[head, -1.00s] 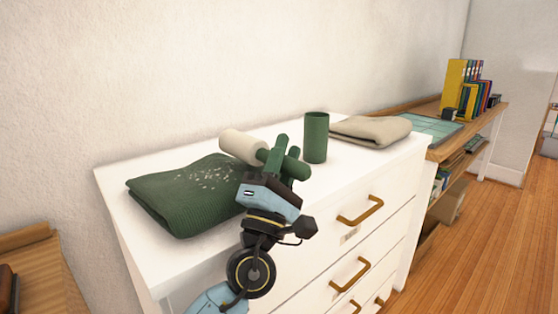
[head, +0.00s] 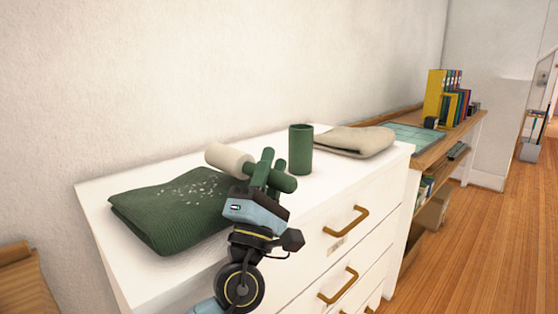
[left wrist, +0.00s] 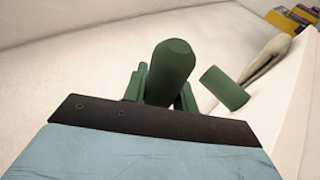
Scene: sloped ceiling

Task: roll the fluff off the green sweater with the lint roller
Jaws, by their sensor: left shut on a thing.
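The folded green sweater (head: 165,215) lies on the left of the white dresser top, with pale fluff (head: 200,190) scattered on its upper right part. My left gripper (head: 265,172) is shut on the green handle of the lint roller (head: 230,160). The roller's cream head points to the upper left, near the sweater's far right corner; I cannot tell whether it touches anything. In the left wrist view the green handle (left wrist: 170,72) sits between the fingers and the roller head is hidden. My right gripper is not in view.
A green cup (head: 301,152) stands just right of the roller, and it also shows in the left wrist view (left wrist: 225,88). A folded beige cloth (head: 355,142) lies on the dresser's right end. A wooden desk with books (head: 447,98) stands beyond.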

